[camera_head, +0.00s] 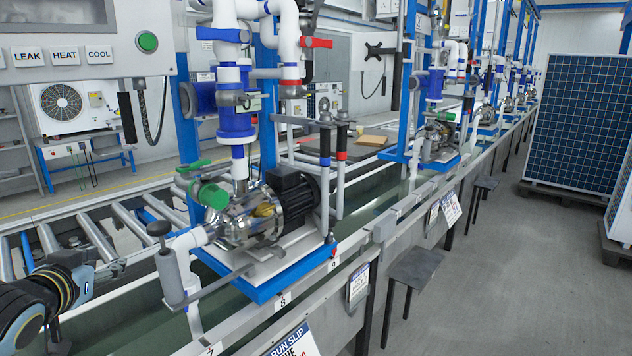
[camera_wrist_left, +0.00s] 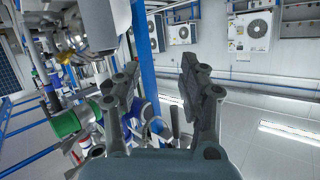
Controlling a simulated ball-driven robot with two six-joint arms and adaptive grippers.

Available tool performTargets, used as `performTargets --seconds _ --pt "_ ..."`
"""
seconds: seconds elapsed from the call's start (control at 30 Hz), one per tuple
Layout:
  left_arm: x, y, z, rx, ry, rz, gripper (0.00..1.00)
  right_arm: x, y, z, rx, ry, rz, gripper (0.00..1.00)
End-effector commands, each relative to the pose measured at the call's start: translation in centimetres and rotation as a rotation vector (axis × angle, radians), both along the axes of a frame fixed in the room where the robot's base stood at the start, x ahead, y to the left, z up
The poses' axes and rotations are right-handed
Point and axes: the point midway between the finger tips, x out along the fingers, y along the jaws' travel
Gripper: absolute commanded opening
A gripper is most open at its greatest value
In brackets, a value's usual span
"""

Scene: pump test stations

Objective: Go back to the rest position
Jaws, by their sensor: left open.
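My left gripper (camera_head: 84,266) is at the lower left in the head view, at the end of my dark arm with yellow-ringed joints. In the left wrist view its two dark fingers (camera_wrist_left: 160,78) stand wide apart, with nothing between them. A pump (camera_head: 262,210) on a blue base plate (camera_head: 262,288) stands to the right of the gripper, apart from it. A grey cylinder with a black knob (camera_head: 172,276) stands between the gripper and the pump. My right gripper is in neither view.
A roller conveyor (camera_head: 100,238) lies behind the gripper. A panel with LEAK, HEAT and COOL labels (camera_head: 66,55) hangs at the upper left. More pump stations (camera_head: 440,130) recede along the line. Solar panels (camera_head: 574,125) and open floor are at right, with small stools (camera_head: 415,266) beside the line.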

Motion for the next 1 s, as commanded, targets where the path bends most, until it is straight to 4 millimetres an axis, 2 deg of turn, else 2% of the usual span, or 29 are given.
performTargets --seconds 0.03,0.1,0.2,0.3,0.5,0.8,0.83,1.0 --pt "-3.6 -2.0 -1.9 -0.015 0.102 0.006 0.42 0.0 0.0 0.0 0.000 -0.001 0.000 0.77" --pt "-8.4 -4.1 -3.7 -0.026 0.251 0.015 0.42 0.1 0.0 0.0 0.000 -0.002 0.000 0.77" --pt "-14.2 -6.2 -5.0 -0.039 0.417 0.016 0.42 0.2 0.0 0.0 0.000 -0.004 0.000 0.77" --pt "-18.6 -7.7 -5.4 -0.050 0.539 0.009 0.42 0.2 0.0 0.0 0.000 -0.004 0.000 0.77" --pt "-25.6 -9.8 -5.3 -0.068 0.718 -0.009 0.42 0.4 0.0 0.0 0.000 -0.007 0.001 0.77" --pt "-33.4 -11.8 -3.8 -0.090 0.914 -0.041 0.42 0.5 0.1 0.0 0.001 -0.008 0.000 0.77" --pt "-33.7 -11.8 -4.1 -0.092 0.927 -0.042 0.42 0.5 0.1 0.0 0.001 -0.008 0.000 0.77" --pt "-32.5 -11.3 -8.9 -0.093 0.941 -0.035 0.42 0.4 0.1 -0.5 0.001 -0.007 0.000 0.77"
